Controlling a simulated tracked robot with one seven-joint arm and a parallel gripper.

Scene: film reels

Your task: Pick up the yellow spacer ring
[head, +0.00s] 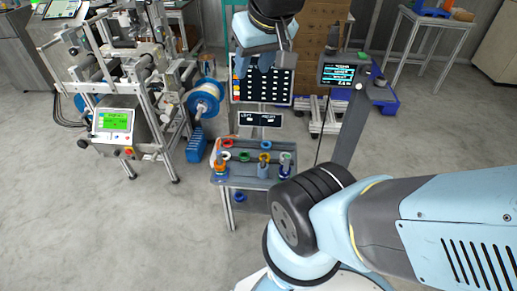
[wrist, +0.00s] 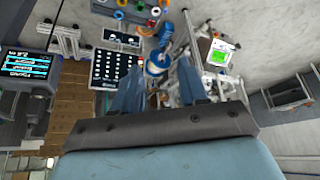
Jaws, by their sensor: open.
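Several small coloured rings lie on or around short posts on a small grey table in the head view. A small yellowish ring (head: 263,157) appears at a post near the middle of the table; it is too small to be sure of its colour or seating. My gripper (head: 262,66) is high and beyond the table in the head view, in front of a dark board. Its two fingers (wrist: 160,92) are apart with nothing between them in the wrist view. The rings show at the top edge of that view, well away from the fingers.
A machine with a green screen (head: 115,121) and a blue-flanged reel (head: 204,100) stand left. A display post (head: 352,110) stands right. Open floor lies left of the table.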

